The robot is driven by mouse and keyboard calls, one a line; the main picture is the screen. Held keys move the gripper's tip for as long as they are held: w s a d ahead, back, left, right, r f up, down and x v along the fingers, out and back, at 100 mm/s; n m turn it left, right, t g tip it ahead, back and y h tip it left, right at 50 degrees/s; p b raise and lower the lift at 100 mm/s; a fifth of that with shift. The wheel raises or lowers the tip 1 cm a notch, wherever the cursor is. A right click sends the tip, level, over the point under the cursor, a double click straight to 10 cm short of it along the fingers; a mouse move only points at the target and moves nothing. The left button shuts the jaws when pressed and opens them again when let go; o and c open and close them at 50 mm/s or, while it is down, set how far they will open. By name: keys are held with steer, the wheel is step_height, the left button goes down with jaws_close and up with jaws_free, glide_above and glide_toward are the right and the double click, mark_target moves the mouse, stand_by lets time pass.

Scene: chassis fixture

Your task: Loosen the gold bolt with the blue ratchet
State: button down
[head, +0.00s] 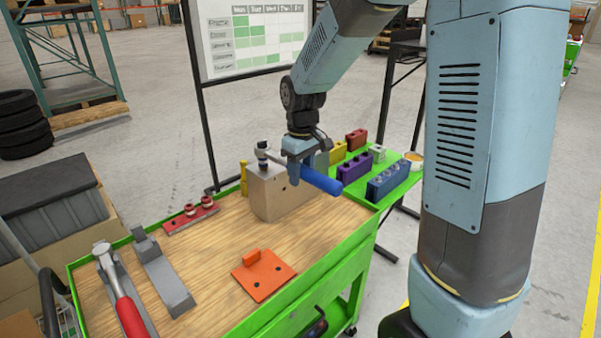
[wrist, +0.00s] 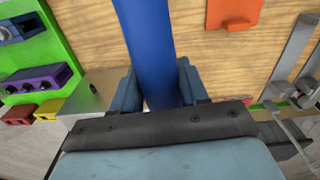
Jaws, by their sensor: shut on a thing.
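The blue ratchet (head: 322,181) has a blue handle and a dark metal head. My gripper (head: 297,168) is shut on it, and the handle sticks out to the lower right. The ratchet's head is above the left end of the tan block (head: 283,197), which stands on the wooden cart top. In the wrist view the blue handle (wrist: 146,45) runs between the two fingers of my gripper (wrist: 158,88). I cannot make out the gold bolt; whether it is under the ratchet's head I cannot tell.
A red-handled tool (head: 130,315) lies in a grey holder at the left, beside another grey holder (head: 166,278). An orange plate (head: 263,285) and a red strip (head: 190,217) lie on the cart. Coloured socket blocks (head: 388,181) stand on the green side shelf.

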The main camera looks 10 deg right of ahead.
steer(key=shift+w, duration=0.15)
steer(key=shift+w+d+n, duration=0.45)
steer(key=shift+d+n, duration=0.1)
steer(key=shift+n, duration=0.05)
steer(key=shift+w+d, duration=0.15)
steer(key=shift+r, duration=1)
stand_by(0.9)
step_height(320, 180, up, 5)
steer(key=shift+f, duration=0.1)
stand_by(0.9)
stand_by(0.5)
